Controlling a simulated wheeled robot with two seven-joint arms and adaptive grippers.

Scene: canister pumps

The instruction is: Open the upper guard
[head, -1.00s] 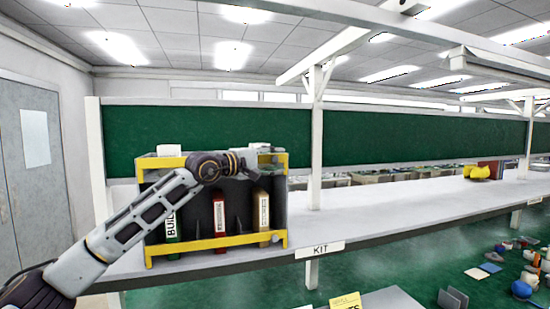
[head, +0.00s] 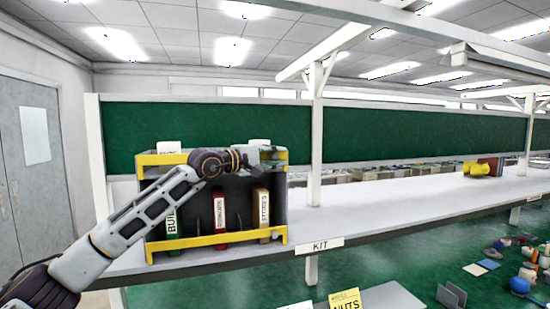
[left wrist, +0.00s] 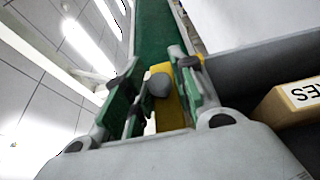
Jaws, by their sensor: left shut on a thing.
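The upper guard (head: 164,159) is a yellow bar along the top front of a dark open-front rack (head: 280,208). My left arm hides its middle. My left gripper (head: 268,154) is at the right end of this bar. In the left wrist view, its green-padded fingers (left wrist: 158,98) are on either side of a grey round knob (left wrist: 159,84), which stands against the yellow guard (left wrist: 172,112). The gripper is shut on this knob. My right gripper is not in view.
Labelled green, red (head: 220,213) and tan (head: 264,213) binders stand in the rack behind a lower yellow bar (head: 220,240). The rack sits on a white shelf (head: 400,195) with a KIT label (head: 320,246). A white post (head: 316,140) stands right of it.

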